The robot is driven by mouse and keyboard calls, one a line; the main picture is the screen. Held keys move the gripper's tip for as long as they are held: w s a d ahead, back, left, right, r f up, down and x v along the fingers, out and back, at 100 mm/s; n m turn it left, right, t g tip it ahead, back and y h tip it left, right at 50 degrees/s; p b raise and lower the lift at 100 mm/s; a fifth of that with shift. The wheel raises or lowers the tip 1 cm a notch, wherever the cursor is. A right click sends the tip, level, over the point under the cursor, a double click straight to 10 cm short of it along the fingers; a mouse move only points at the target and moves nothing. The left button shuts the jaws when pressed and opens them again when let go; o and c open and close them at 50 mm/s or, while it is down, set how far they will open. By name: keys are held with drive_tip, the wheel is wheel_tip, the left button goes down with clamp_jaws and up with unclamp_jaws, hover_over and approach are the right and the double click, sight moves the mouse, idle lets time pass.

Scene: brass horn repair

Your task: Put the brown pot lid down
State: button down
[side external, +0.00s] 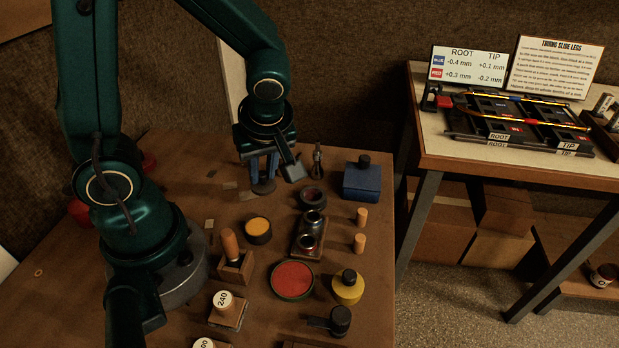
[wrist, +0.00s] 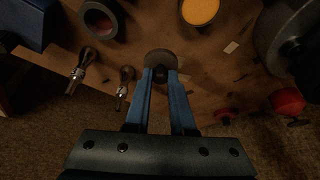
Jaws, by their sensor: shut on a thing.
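The brown pot lid (wrist: 160,57) is a small dark brown disc with a knob. My gripper (wrist: 160,74) is shut on the knob, with the blue fingers on either side of it. In the side external view, my gripper (side external: 264,179) points down over the back of the brown table, with the lid (side external: 263,188) below its fingertips. The lid looks level and is at or very near the tabletop; I cannot tell whether it touches.
An open dark pot with a reddish inside (side external: 312,197) and an orange-filled pot (side external: 258,229) stand nearby. A blue bottle (side external: 362,180) is to the right. The table's back edge is close.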

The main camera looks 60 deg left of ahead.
sight(266, 187)
drive_tip(key=shift+d+f, duration=0.1)
drive_tip(key=shift+f, duration=1.95)
drive_tip(key=shift+f, duration=0.1)
drive_tip(key=c, duration=0.8)
unclamp_jaws()
drive_tip(key=shift+o, duration=0.2)
drive_tip(key=s+d+r+m+t+h, duration=0.2)
drive_tip(key=d+r+m, duration=0.1)
drive_tip(key=r+m, duration=0.4)
drive_tip(key=s+d+r+m+t+h, duration=0.2)
drive_tip(key=d+r+m, duration=0.2)
drive_tip(key=r+m, duration=0.3)
drive_tip(key=shift+d+r+m+t+h, duration=0.15)
drive_tip(key=shift+r+m+t+h, duration=0.2)
drive_tip(key=shift+m, duration=0.75)
drive_tip(key=shift+s, duration=0.1)
